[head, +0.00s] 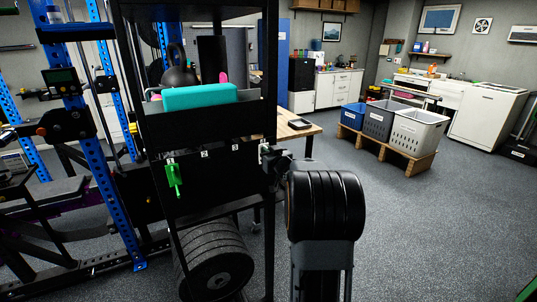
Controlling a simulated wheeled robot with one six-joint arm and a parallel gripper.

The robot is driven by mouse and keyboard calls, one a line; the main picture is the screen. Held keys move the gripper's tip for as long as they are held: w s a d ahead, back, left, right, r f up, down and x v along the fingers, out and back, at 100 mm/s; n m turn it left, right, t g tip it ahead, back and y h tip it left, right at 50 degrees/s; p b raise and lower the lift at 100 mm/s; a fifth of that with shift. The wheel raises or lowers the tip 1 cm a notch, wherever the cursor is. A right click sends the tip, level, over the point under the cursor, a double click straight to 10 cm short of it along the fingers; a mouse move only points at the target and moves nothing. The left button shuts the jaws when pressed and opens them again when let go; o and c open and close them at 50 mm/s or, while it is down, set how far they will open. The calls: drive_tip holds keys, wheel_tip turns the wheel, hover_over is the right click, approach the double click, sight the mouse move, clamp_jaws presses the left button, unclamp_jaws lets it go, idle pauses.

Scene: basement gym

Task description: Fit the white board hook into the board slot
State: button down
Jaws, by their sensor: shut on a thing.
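The black board (212,178) is on the front of a black shelf rack, with small white number labels along its upper part. A green hook (174,178) hangs on the board at the left. My gripper (269,160) is at the board's right edge, mostly hidden by my own arm. It is shut on the white board hook (264,149), of which only a small pale part shows. The slots are too small to make out, and I cannot tell whether the hook touches the board.
A teal block (199,96) and a dark kettlebell (179,70) are on the shelf above the board. Weight plates (214,265) stand below it. A wooden table (298,128) is behind at the right. Bins on a pallet (384,150) stand farther right; the grey floor between is clear.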

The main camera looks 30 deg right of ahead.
idle(0.4)
drive_tip(key=c, duration=1.2)
unclamp_jaws()
drive_tip(key=shift+o, duration=0.2)
drive_tip(key=s+a+b, duration=0.1)
drive_tip(key=s, duration=1.2)
drive_tip(key=shift+s+a+r, duration=0.15)
drive_tip(key=shift+s+a, duration=0.15)
drive_tip(key=shift+a, duration=0.1)
